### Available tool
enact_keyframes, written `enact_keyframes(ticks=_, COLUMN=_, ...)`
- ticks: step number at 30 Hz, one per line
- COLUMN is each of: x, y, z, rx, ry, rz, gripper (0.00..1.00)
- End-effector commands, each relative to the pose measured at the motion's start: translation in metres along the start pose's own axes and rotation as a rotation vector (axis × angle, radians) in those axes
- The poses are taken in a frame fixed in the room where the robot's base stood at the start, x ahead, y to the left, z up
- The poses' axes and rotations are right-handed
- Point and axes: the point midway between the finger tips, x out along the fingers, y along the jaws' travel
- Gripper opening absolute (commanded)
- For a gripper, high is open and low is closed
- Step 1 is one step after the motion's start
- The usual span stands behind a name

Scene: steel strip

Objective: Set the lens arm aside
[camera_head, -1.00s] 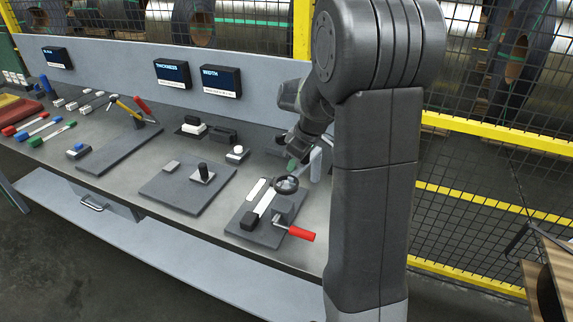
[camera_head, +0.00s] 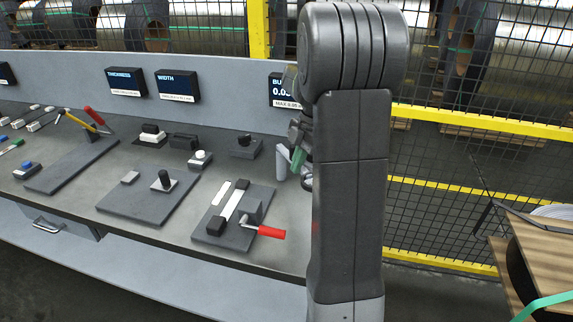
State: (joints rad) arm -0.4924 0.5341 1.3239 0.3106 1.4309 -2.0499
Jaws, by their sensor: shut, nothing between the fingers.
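A light grey upright post (camera_head: 283,161), which looks like the lens arm's support, stands on the bench at the right, beside my arm. The round lens is not visible, and my arm hides the area right of the post. The dark fixture plate (camera_head: 208,230) with a white strip (camera_head: 230,205) and a red-handled crank (camera_head: 270,232) lies uncovered to the left. My gripper (camera_head: 298,160), with a green part showing, is just right of the post and mostly hidden by my arm. It is shut and empty; I cannot tell whether it touches the lens arm.
Left of the fixture is a plate with a black knob (camera_head: 165,181). A small box with a white button (camera_head: 200,159) and a dark block (camera_head: 246,146) stand behind. Displays (camera_head: 178,86) line the back panel. A yellow-railed mesh fence (camera_head: 480,125) is at the right.

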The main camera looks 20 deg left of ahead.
Motion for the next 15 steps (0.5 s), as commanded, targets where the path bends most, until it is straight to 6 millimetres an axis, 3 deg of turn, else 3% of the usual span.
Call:
enact_keyframes(ticks=4, x=-0.004, y=-0.001, z=0.011, rx=-0.084, ry=0.0, rz=-0.029, gripper=0.0)
enact_keyframes(ticks=15, x=-0.008, y=-0.001, z=0.023, rx=-0.077, ry=0.0, rz=-0.026, gripper=0.0)
